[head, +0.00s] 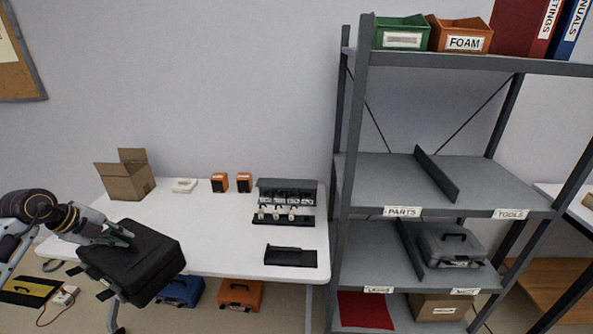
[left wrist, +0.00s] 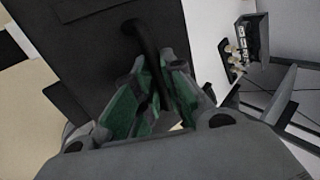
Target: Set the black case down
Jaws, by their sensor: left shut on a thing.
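The black case (head: 140,262) is held at the left of the head view, tilted, in front of the white table's front left part. My left gripper (head: 118,236) is at the case's upper left side. In the left wrist view, the left gripper (left wrist: 157,95) is shut on the case's dark curved handle (left wrist: 146,55), and the case (left wrist: 90,40) fills the upper left. Whether the case touches the table cannot be told. My right gripper is not in view.
The white table (head: 220,235) has clear room in its middle. A cardboard box (head: 127,180), two orange speakers (head: 232,182), a black rack (head: 286,193) and a black tray (head: 290,256) stand on it. A grey shelf unit (head: 480,185) is at right; blue (head: 182,291) and orange cases (head: 240,295) are below.

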